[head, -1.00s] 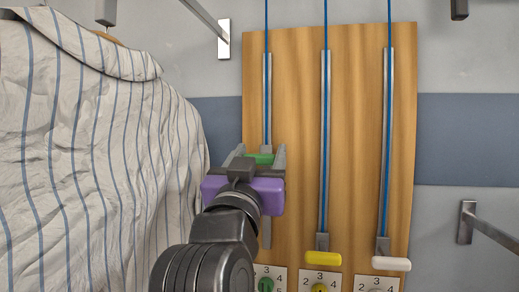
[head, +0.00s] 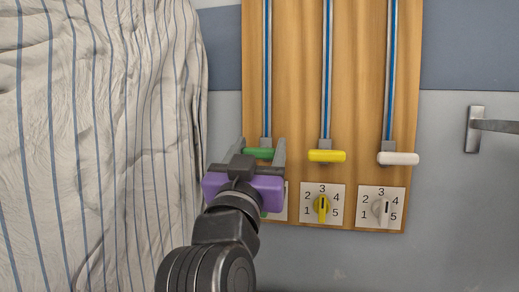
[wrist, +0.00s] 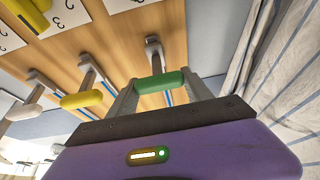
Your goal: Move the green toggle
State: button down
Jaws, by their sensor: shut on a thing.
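The green toggle (head: 259,153) is the leftmost of three slider handles on the wooden board (head: 348,105). It also shows in the wrist view (wrist: 161,82), across the space between my fingers. My gripper (head: 260,146) is shut on it, one finger at each end. The toggle is near the bottom of its slot, about level with the yellow toggle (head: 327,156) and the white toggle (head: 398,158). Below it, the green dial and its number card are mostly hidden by my gripper.
A yellow dial (head: 321,206) and a white dial (head: 381,208) sit on number cards under the other toggles. A metal bracket (head: 474,130) sticks out on the right wall.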

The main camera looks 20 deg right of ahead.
jog(key=shift+f, duration=0.4)
jog(key=shift+c, duration=2.2)
grip_release()
jog(key=shift+r, duration=0.1)
jog(key=shift+s+a, duration=0.1)
jog(key=v, duration=0.7)
jog(key=shift+s+a, duration=0.15)
jog(key=shift+s, duration=0.1)
